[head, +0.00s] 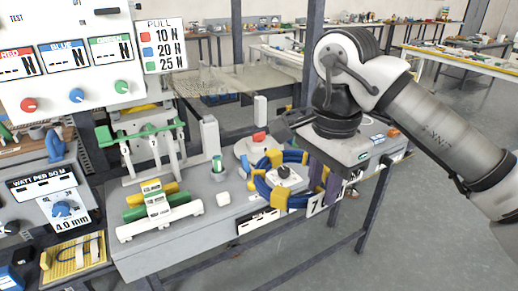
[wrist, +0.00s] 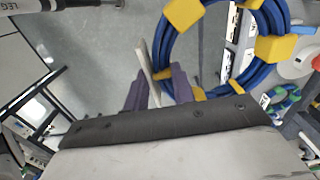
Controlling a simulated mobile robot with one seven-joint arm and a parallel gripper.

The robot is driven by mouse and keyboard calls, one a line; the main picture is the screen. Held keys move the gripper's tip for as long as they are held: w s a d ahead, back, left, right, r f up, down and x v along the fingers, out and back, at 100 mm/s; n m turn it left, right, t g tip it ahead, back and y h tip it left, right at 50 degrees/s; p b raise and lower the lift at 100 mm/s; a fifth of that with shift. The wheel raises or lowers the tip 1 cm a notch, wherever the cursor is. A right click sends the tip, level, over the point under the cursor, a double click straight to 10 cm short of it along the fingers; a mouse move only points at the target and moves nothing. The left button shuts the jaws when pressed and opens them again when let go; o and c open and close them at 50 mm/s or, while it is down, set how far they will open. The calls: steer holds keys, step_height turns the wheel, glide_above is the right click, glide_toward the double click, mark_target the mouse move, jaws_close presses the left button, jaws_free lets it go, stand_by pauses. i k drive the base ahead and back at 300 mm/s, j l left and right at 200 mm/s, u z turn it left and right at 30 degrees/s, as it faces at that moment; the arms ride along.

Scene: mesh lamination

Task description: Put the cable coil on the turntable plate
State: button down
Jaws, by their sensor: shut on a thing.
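The cable coil (head: 262,188) is a ring of thick blue cable with several yellow ties. My gripper (head: 325,178) is shut on the coil's near right side, its purple fingers at the rim. The coil also fills the upper middle of the wrist view (wrist: 273,48), with the gripper fingers (wrist: 165,88) at its lower left edge. A round white plate (head: 243,148), which looks like the turntable plate, lies behind the coil with a red block at it. It also shows at the right of the wrist view (wrist: 292,66). The coil partly covers it in the head view.
A small white box with a black knob (head: 286,174) shows through the ring. A white post (head: 260,110) stands behind the plate. A green-topped cylinder (head: 216,165) and a white rack with coloured bars (head: 160,222) are to the left on the grey bench (head: 135,265).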

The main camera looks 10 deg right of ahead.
mark_target(259, 148)
steer(key=i, duration=1.5)
